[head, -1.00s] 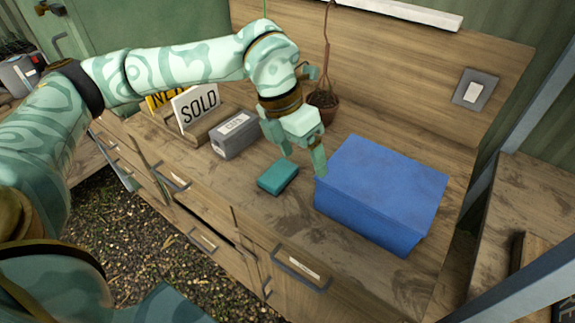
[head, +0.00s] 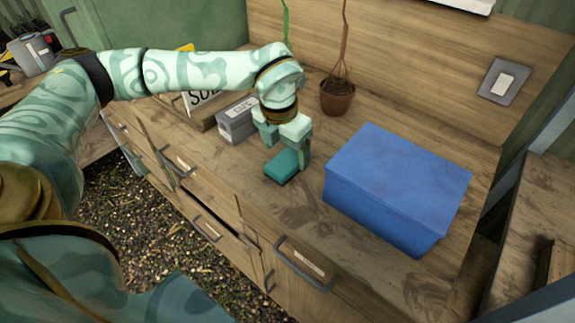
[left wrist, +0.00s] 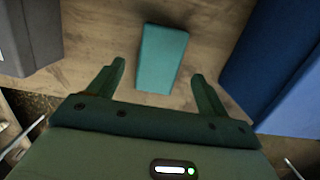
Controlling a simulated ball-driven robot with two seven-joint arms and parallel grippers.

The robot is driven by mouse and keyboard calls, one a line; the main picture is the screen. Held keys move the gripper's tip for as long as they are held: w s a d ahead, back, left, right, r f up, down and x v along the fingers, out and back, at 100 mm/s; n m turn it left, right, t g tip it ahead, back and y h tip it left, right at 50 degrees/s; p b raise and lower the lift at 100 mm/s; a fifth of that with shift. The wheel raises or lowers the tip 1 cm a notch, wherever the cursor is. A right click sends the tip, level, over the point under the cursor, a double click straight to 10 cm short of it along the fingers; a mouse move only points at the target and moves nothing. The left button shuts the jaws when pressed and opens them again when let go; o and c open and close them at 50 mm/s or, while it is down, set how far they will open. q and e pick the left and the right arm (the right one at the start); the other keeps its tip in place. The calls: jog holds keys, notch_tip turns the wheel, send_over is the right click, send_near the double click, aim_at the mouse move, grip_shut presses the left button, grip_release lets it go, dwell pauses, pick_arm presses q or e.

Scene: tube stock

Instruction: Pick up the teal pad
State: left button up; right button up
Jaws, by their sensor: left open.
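The teal pad (head: 284,166) lies flat on the wooden counter, left of the blue box. In the left wrist view the pad (left wrist: 161,58) is ahead of and between the two fingers, apart from both. My left gripper (head: 287,150) is just above the pad and hides part of it in the head view. In the left wrist view the left gripper (left wrist: 158,82) is open with nothing between its fingertips. My right gripper does not show.
A blue box (head: 397,185) stands close to the right of the pad. A grey labelled box (head: 235,122) is to the left, with a sign (head: 200,100) beside it. A potted plant (head: 337,97) stands behind. The counter's front edge has drawers below.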

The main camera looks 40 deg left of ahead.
aim_at(286, 161)
pick_arm(q)
jog(key=f, duration=0.1)
jog(key=f+b, duration=0.1)
jog(key=f, duration=0.2)
jog(key=shift+w+a+f, duration=0.1)
jog(key=shift+w, duration=0.15)
jog(key=c, duration=1.1)
jog(key=shift+r, duration=0.2)
jog(key=r, duration=0.1)
jog(key=r+p, duration=0.1)
jog(key=r, duration=0.1)
jog(key=r+p, duration=0.1)
jog(key=shift+s+d+r, duration=0.15)
jog(key=shift+d+r, duration=0.05)
jog(key=shift+d, duration=0.15)
jog(key=s+d+r+p, duration=0.1)
jog(key=s+d+r, duration=0.1)
jog(key=d+r, duration=0.1)
jog(key=s+d+r+p, duration=0.1)
jog(key=s+d+r, duration=0.1)
jog(key=s+d, duration=0.1)
jog(key=s+d+r, duration=0.2)
jog(key=d+r, duration=0.1)
jog(key=d, duration=0.2)
jog(key=shift+s+r+p, duration=0.3)
jog(key=shift+p, duration=0.1)
